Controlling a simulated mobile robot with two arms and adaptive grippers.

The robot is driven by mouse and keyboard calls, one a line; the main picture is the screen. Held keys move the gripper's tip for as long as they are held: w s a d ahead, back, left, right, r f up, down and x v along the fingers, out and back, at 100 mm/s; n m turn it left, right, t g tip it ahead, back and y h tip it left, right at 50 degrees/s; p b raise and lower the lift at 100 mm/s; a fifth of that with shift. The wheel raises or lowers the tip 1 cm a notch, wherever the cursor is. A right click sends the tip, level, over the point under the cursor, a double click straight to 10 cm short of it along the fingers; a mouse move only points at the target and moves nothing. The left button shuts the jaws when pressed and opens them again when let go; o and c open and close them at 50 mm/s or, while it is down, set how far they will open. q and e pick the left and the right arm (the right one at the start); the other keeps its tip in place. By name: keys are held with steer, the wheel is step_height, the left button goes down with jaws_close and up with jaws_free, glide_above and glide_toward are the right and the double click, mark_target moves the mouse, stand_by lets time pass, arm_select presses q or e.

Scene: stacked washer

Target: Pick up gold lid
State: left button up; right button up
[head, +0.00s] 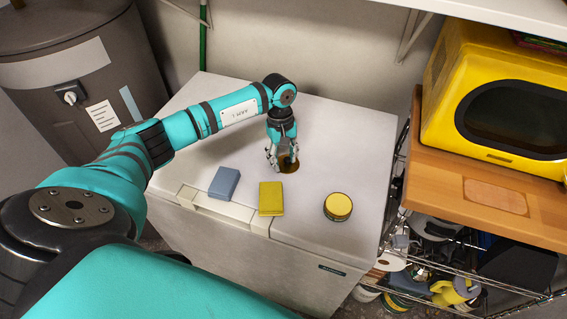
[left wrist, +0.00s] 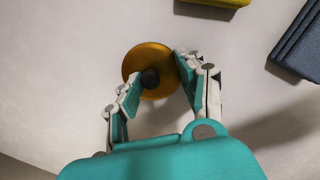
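The gold lid (head: 289,166) is a round disc lying on top of the white chest freezer. In the left wrist view the gold lid (left wrist: 150,56) shows a dark round knob at its middle. My left gripper (head: 281,166) points down at the lid. In the left wrist view its two fingers (left wrist: 153,74) are spread apart, with the lid's knob showing between them and the fingertips near the lid's edge. I cannot tell whether the fingertips touch the lid. My right gripper is not in view.
On the white freezer (head: 325,130) lie a blue-grey block (head: 224,182), a yellow block (head: 271,198) and a round yellow-topped tin (head: 338,206), all in front of the lid. A yellow microwave (head: 505,95) on a wooden board stands at right. A dark water heater (head: 75,60) stands at left.

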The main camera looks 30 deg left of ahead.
arm_select(q)
steer(key=shift+f, duration=0.1)
jaws_close()
steer(key=shift+s, duration=0.1)
